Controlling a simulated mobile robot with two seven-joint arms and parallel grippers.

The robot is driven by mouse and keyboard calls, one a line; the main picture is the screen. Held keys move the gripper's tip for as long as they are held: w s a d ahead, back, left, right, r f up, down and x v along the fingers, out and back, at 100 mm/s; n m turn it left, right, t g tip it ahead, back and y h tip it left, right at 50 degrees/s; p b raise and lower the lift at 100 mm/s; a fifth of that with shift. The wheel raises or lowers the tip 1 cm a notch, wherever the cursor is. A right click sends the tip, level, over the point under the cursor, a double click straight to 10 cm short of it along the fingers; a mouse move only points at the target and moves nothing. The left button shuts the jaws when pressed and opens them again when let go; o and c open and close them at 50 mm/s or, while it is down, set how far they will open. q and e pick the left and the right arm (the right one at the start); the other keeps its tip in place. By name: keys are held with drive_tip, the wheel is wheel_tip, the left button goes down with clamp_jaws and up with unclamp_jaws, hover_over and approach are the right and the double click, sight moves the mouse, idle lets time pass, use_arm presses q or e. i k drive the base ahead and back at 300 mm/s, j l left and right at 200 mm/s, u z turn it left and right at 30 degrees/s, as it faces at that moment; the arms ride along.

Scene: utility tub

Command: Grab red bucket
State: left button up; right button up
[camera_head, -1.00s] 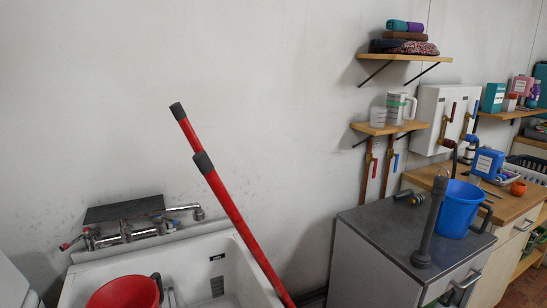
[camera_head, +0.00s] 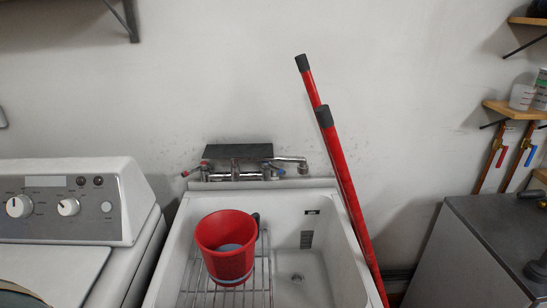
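The red bucket (camera_head: 226,262) stands upright in the white utility tub (camera_head: 338,262), on a wire rack (camera_head: 262,282) at the tub's left side. Its mouth faces up and shows a greyish inside bottom. A dark handle end shows at its right rim. Neither of my grippers is in view.
A chrome faucet (camera_head: 236,174) is at the back of the tub. A red pole (camera_head: 345,185) leans against the wall at the tub's right side. A white washing machine (camera_head: 75,205) stands on the left, and a grey-topped cabinet (camera_head: 490,235) on the right. The tub's right half is clear.

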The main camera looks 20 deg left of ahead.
sight(226, 239)
drive_tip(key=u, duration=1.3)
